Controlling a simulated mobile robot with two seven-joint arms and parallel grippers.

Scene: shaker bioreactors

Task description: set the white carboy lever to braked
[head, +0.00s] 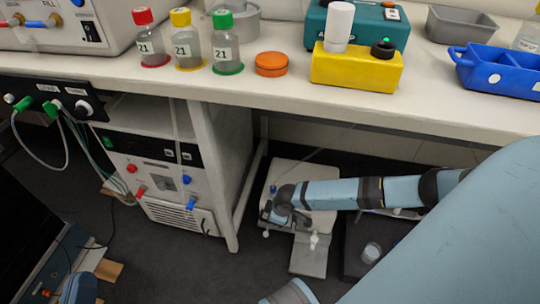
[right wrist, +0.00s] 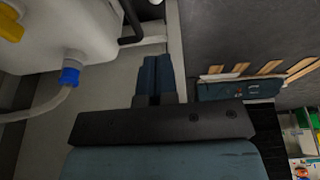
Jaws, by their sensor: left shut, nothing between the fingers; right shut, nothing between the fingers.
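The white carboy (head: 307,170) stands low under the bench, partly hidden behind my right arm. In the right wrist view the carboy (right wrist: 50,30) fills the upper left, with a blue fitting (right wrist: 70,76) and a pale hose. My right gripper (right wrist: 155,68) is shut and empty, to the right of the fitting and apart from it. In the head view its fingers are hidden at the arm's end. I cannot tell which part is the brake lever or how it is set.
The white bench (head: 300,88) overhangs the carboy and carries bottles, a yellow block (head: 355,70) and a blue tray (head: 500,72). A cabinet unit (head: 160,170) with hoses and the bench leg (head: 222,190) stand to the left. Dark floor (head: 190,270) lies clear in front.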

